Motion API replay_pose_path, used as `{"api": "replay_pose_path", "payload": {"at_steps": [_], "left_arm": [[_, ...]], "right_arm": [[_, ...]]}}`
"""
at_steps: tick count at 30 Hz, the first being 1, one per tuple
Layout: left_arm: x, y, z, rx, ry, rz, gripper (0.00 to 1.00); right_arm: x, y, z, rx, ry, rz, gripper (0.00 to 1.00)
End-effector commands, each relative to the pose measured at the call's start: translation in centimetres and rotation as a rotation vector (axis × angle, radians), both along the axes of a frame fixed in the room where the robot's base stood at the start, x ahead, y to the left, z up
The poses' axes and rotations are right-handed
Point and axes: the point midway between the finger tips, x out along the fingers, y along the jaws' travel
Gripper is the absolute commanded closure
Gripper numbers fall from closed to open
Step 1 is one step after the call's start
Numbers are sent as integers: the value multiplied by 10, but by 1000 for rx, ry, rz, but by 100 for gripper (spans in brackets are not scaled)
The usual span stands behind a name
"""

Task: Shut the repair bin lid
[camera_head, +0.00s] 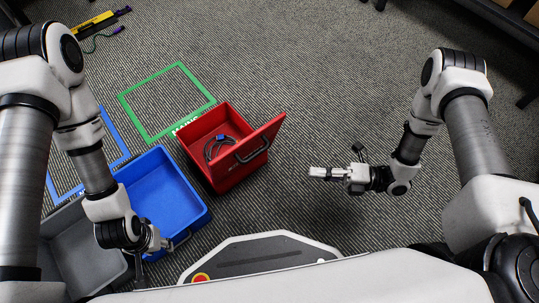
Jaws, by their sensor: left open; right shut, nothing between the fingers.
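The red repair bin (191,159) stands on the carpet near the middle. Its red lid (270,131) is raised on the right side, tilted up, with a dark handle (252,150) on its face. A coiled dark cable (214,146) with a blue part lies inside the bin. My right gripper (318,173) is shut and empty, to the right of the lid and apart from it, pointing left. My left gripper (158,250) is open at the front edge of the blue bin (203,219), close to that bin's handle; its fingers are partly hidden.
A grey bin (60,225) stands left of the blue bin. Green (147,138) and blue (51,187) outlines mark the floor behind. A yellow tool (97,21) and a cable (105,37) lie at the far left. Carpet right of the red bin is clear.

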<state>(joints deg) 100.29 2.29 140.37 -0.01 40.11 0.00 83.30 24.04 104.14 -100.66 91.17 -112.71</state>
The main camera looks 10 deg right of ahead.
Motion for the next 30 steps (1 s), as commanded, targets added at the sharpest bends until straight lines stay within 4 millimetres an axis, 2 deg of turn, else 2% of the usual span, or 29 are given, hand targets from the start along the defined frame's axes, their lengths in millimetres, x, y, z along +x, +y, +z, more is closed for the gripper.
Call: {"api": "replay_pose_path", "payload": {"at_steps": [5, 17, 19, 24, 30], "left_arm": [[0, 0, -10, 0, 1, 0, 57], [0, 0, -44, 0, 1, 0, 57], [0, 0, -52, 0, 1, 0, 57], [0, 0, -60, 0, 0, 1, 57], [0, 0, -59, 0, 0, 1, 57]], "right_arm": [[4, 20, -3, 1, 5, 7, 100], [24, 103, -1, -2, 3, 10, 100], [38, 108, -1, -1, 0, 7, 100], [55, 117, 3, -2, 4, 4, 100], [58, 119, 5, -2, 6, 4, 100]]}}
